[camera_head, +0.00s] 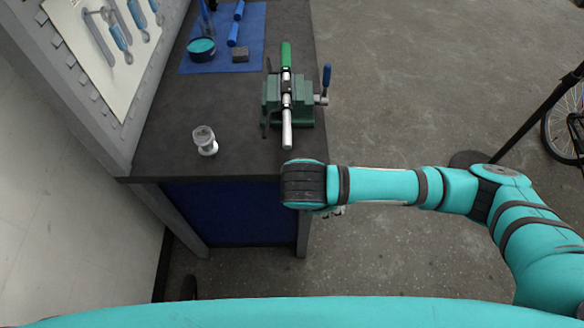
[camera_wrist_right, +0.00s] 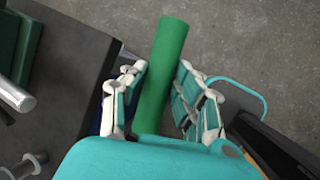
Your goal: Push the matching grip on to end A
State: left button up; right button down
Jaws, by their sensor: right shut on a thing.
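A metal handlebar tube (camera_head: 287,125) is clamped in the green vise (camera_head: 272,98) on the bench. Its far end carries a green grip (camera_head: 286,57); its near end is bare and also shows in the right wrist view (camera_wrist_right: 15,94). My right gripper (camera_wrist_right: 160,92) is shut on a second green grip (camera_wrist_right: 167,60), which stands out past the fingertips. It is off the bench's front right corner, apart from the bare tube end. In the head view my wrist hides the held grip. I cannot read an end A mark. My left gripper is not in view.
A small clear jar (camera_head: 204,140) stands on the bench, left of the tube end. A blue mat (camera_head: 255,35) at the back holds a teal-filled bowl (camera_head: 201,49), a grey block (camera_head: 240,55) and blue-handled tools. The floor at right is mostly open; a bike wheel (camera_head: 562,125) stands at far right.

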jog(key=a+r+n+y, duration=0.1)
jog(key=n, duration=0.1)
jog(key=a+r+n+t+y, duration=0.1)
jog(key=n, duration=0.1)
jog(key=w+a+r+n+t+y, duration=0.1)
jog(key=n, duration=0.1)
jog(key=shift+n+p, duration=0.3)
jog(key=shift+p, duration=0.05)
jog(key=a+r+n+g+y, duration=0.1)
jog(key=a+r+n+y, duration=0.45)
jog(key=n, duration=0.35)
notch_tip(320, 180, down, 6)
jog(key=w+b, duration=0.2)
jog(key=b, duration=0.2)
jog(key=shift+w+r+y, duration=0.25)
jog(key=shift+w+y, duration=0.1)
jog(key=shift+y, duration=0.1)
jog(key=shift+w, duration=0.15)
jog(key=shift+w+r+p, duration=0.1)
jog(key=shift+w+p, duration=0.2)
jog(key=shift+w, duration=0.55)
jog(key=shift+w, duration=0.4)
jog(key=shift+w, duration=0.45)
